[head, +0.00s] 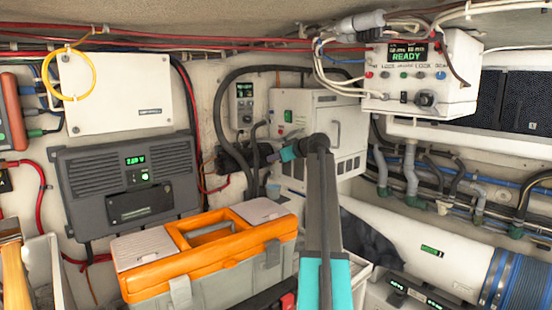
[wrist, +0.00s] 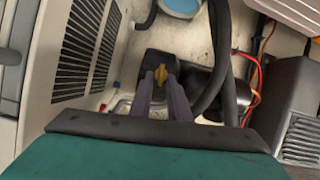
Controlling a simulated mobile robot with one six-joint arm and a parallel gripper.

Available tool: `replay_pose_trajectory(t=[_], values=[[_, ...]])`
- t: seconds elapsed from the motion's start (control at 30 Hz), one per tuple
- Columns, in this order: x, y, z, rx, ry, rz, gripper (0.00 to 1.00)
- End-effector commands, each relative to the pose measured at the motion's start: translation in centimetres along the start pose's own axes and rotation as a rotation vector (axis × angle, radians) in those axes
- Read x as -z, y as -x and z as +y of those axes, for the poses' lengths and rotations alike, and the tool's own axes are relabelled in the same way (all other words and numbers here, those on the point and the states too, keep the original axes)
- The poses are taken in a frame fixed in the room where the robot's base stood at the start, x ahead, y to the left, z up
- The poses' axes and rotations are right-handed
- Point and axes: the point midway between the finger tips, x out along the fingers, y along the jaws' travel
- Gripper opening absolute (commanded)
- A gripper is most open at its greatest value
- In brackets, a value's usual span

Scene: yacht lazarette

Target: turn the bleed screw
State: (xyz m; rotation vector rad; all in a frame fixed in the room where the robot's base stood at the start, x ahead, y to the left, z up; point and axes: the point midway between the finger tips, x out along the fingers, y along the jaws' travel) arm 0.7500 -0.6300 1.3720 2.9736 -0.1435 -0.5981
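A small yellow piece, which looks like the bleed screw (wrist: 161,73), shows in the wrist view against a dark block (wrist: 152,63). My gripper (wrist: 161,84) points at it, with one purple-grey finger to each side and the yellow piece between or just beyond the tips. The fingers stand apart; I see no clear contact, and the exact depth is hard to judge. I cannot make out the screw there.
Thick black hoses (wrist: 215,60) run close to the right of my gripper. A vented white panel (wrist: 85,45) stands to its left. An orange toolbox (head: 205,250) sits below in front, and a grey charger unit (head: 125,185) is mounted at left.

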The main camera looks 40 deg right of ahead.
Motion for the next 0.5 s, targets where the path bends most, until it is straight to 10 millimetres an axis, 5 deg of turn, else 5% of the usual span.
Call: replay_pose_trajectory(t=[0.5], values=[[-0.1, -0.04, 0.32, 0.049, -0.117, 0.0, 0.0]])
